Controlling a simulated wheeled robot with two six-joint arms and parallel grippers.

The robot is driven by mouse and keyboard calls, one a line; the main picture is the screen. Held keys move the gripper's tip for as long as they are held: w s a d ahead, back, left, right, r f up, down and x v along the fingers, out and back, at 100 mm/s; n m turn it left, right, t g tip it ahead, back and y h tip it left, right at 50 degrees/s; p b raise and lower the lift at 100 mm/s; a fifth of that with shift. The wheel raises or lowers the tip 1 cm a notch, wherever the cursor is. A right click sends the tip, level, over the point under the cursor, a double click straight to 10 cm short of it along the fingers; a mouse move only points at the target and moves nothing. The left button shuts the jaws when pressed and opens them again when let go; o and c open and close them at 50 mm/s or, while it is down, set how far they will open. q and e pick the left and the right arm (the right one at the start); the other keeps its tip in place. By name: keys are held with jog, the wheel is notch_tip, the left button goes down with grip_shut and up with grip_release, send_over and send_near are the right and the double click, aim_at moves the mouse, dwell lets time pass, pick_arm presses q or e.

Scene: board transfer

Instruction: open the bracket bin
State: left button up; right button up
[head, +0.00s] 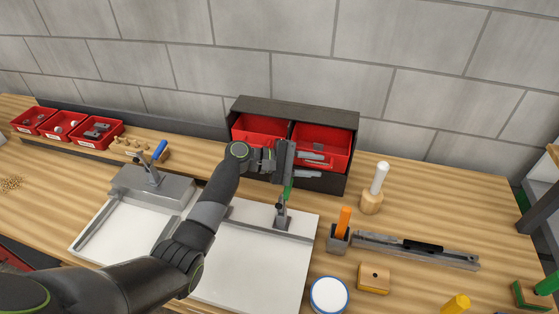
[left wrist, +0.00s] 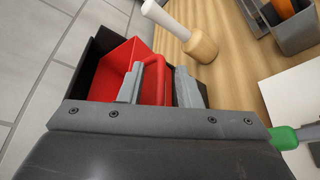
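A black cabinet (head: 300,105) against the wall holds two red bins side by side, the left bin (head: 258,125) and the right bin (head: 338,137). A small grey piece shows in the right bin; I cannot read a label on either. My left gripper (head: 316,165) is at the front of the right bin. In the left wrist view its two fingers stand apart on either side of the bin's red handle (left wrist: 156,80), with a gap between the handle and the right finger. My right gripper is not in view.
A white-handled mallet (head: 377,187) stands right of the cabinet. A white board (head: 260,260) with a green-handled clamp lies below my gripper. An orange-handled tool in a grey holder (head: 338,240) and a metal rail (head: 440,256) are to the right. Small red bins (head: 95,130) stand at left.

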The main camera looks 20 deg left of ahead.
pick_arm(q)
jog(key=b+v, duration=0.4)
jog(key=v, duration=1.2)
